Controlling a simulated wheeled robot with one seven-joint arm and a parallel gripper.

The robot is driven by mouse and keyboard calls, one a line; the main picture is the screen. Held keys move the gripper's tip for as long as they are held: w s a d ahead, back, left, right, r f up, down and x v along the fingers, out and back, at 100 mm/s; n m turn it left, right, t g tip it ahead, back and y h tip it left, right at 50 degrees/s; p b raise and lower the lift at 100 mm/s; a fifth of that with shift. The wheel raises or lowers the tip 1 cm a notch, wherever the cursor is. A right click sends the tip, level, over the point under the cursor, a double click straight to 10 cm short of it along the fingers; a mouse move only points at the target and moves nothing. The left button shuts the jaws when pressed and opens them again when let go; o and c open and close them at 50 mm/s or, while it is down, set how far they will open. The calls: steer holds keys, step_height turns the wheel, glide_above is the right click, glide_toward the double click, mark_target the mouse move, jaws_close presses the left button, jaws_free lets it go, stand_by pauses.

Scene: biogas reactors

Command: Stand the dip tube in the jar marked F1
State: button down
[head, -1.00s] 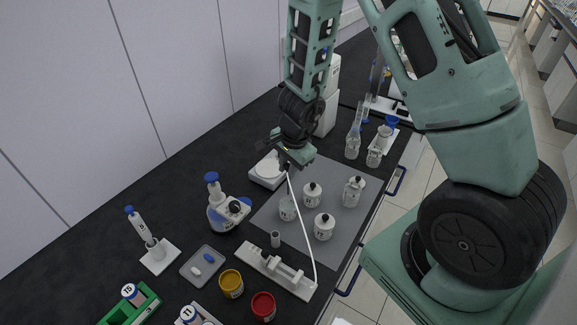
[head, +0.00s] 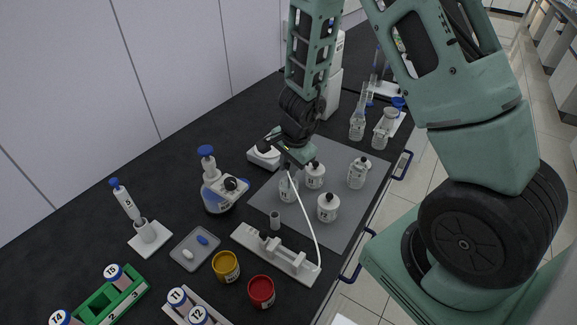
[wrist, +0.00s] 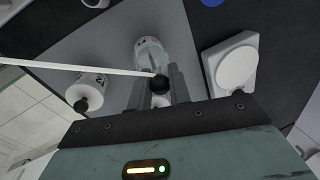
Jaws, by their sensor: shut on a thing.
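My gripper (head: 291,163) is low over the mat and shut on the dip tube. The dip tube's black stopper (wrist: 160,83) shows between the fingers (wrist: 158,92) in the wrist view, with a white hose (head: 303,205) running from it. A clear jar (head: 287,191) without a white lid stands directly below my gripper; it also shows in the wrist view (wrist: 150,52). The tube's lower end is hidden, so I cannot tell how deep it sits in this jar. The jar's mark is too small to read.
White-lidded jars (head: 327,208) (head: 314,176) and another bottle (head: 357,173) stand close by on the grey mat (head: 340,232). A white balance (head: 263,157) is behind. The hose reaches a white rack (head: 275,255) in front. A blue-capped bottle (head: 214,190) stands left.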

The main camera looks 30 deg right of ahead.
steer(key=shift+f, duration=0.15)
steer(key=c, duration=0.7)
jaws_free()
step_height(320, 180, up, 7)
steer(key=p, duration=0.6)
steer(key=shift+p, duration=0.4)
